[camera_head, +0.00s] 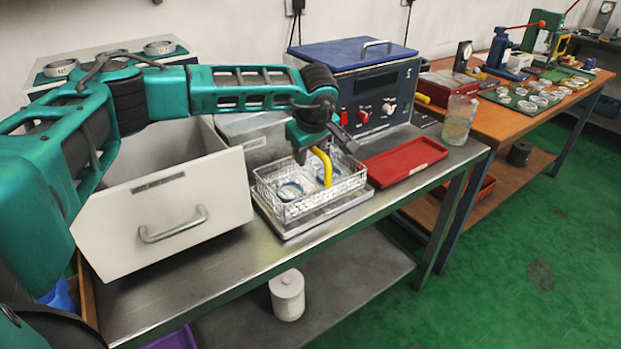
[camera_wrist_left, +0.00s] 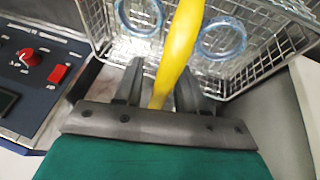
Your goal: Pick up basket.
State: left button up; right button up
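The wire basket (camera_head: 310,190) stands on a metal tray on the steel bench, with blue-rimmed rings inside. A yellow handle (camera_head: 323,163) arches over it. My left gripper (camera_head: 320,147) is above the basket, at the top of the handle. In the left wrist view the handle (camera_wrist_left: 180,45) passes between the two fingers of the left gripper (camera_wrist_left: 162,80). The fingers stand apart, and a gap shows between the left-hand finger and the handle. The basket mesh (camera_wrist_left: 95,22) fills the top of that view. My right gripper is out of view.
A big pale drawer-like box (camera_head: 165,215) stands left of the basket. A red tray (camera_head: 405,160) lies close on its right. A blue-lidded machine with knobs (camera_head: 370,95) stands behind, and a glass jar (camera_head: 459,120) near the bench's right end.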

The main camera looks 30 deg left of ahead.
pick_arm(q)
grip_shut()
jog(key=shift+r, duration=0.1)
dwell(1.1)
